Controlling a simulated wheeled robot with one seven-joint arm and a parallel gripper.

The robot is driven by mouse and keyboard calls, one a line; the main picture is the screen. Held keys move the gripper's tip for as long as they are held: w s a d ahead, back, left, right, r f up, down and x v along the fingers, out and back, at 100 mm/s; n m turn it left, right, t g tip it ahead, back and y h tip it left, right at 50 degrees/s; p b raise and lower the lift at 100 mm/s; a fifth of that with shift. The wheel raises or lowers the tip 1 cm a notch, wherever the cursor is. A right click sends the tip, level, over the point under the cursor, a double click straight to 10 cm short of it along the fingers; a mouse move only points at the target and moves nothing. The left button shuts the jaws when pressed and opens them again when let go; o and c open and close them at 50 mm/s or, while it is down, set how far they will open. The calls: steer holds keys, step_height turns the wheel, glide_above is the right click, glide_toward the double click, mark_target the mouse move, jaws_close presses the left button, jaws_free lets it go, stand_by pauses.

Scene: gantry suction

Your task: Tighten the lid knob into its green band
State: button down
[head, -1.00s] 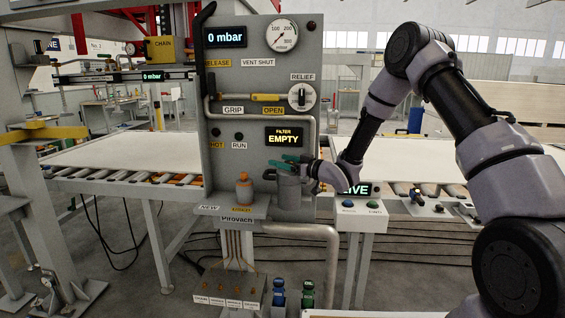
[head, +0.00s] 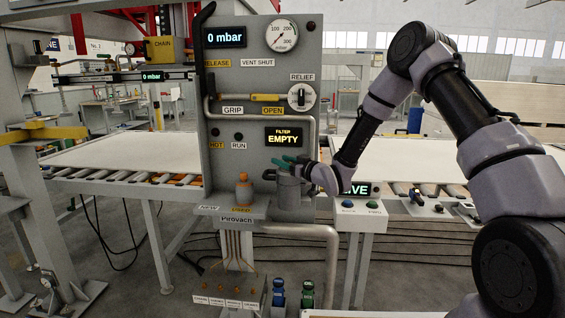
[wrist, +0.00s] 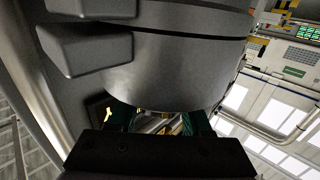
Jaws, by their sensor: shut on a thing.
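The grey filter canister (head: 289,194) stands upright on the small shelf of the grey panel. Its dark body with projecting lugs fills the upper part of the wrist view (wrist: 175,65). My gripper (head: 285,163) is at the canister's top, reaching in from the right with its teal fingers. The teal fingers also show in the wrist view (wrist: 158,122), partly behind the canister's curved edge. The gripper is shut on the lid knob, which the fingers and canister hide. I cannot make out the green band or any pointer on the lid.
The filter display (head: 284,137) reads EMPTY, just above my gripper. The relief dial (head: 302,97) is higher on the panel. A button box (head: 360,209) stands to the right.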

steer(key=shift+c, duration=1.7)
jaws_free()
steer(key=shift+d, duration=0.1)
steer(key=v, duration=1)
steer(key=shift+s+d, duration=0.25)
steer(key=shift+r, duration=0.1)
